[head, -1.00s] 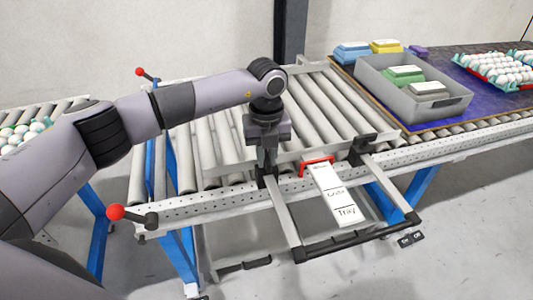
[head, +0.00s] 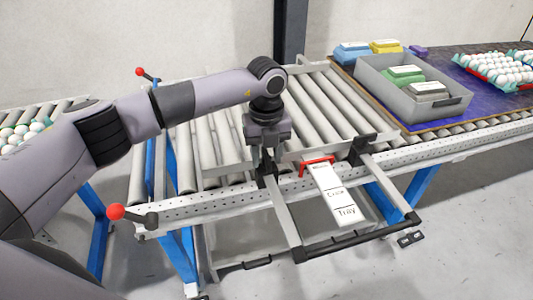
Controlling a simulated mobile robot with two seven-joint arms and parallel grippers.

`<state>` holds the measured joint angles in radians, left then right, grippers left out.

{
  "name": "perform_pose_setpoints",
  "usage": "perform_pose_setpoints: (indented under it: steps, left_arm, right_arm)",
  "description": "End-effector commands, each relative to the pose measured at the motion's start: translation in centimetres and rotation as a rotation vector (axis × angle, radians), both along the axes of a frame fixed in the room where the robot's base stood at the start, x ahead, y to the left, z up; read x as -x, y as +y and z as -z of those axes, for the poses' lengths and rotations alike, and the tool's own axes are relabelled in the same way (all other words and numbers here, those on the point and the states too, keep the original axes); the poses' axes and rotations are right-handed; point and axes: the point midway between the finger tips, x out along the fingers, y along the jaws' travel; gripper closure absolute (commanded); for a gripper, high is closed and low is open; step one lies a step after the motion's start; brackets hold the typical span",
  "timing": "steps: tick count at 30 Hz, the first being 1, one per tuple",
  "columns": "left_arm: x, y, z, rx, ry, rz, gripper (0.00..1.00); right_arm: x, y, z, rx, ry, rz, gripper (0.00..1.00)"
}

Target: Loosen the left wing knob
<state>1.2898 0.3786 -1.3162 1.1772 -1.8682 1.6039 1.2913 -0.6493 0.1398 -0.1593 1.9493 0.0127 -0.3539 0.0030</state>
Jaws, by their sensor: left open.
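My left gripper (head: 264,170) points down at the left black clamp (head: 268,182) on the conveyor's front rail, where the left arm (head: 290,222) of the pull-out frame meets it. The jaws are open around or just above the top of this clamp. The left wing knob itself is hidden by the gripper or too small to make out, so I cannot tell whether the fingers touch it. A matching black clamp (head: 362,148) sits at the right arm of the frame. My right gripper is not in view.
A white label strip (head: 336,196) with a red bracket (head: 317,162) hangs between the frame arms. Red-ball levers (head: 115,212) stand at the conveyor's left end. A grey crate (head: 400,98) and egg trays (head: 490,80) sit on the right.

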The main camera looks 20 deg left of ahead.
Motion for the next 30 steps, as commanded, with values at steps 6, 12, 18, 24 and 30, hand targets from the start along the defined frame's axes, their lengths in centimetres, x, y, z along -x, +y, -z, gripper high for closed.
perform_pose_setpoints:
  steps: [6,12,18,24,30]
  left_arm:
    - [-0.1,0.0,-3.1,0.001,-0.005,0.0,0.58]
    - [-0.1,0.0,-6.0,0.001,-0.005,0.0,0.58]
    - [0.0,0.0,-7.1,0.001,-0.003,0.0,0.58]
    - [0.0,0.0,-7.1,0.001,-0.003,-0.001,0.58]
    - [0.0,-0.3,-6.9,0.012,-0.001,0.007,0.58]
  right_arm:
    - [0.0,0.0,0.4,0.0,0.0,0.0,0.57]
    - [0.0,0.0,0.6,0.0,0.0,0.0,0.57]
    - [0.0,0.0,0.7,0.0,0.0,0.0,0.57]
    - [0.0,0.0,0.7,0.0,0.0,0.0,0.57]
    - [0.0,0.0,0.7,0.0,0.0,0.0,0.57]
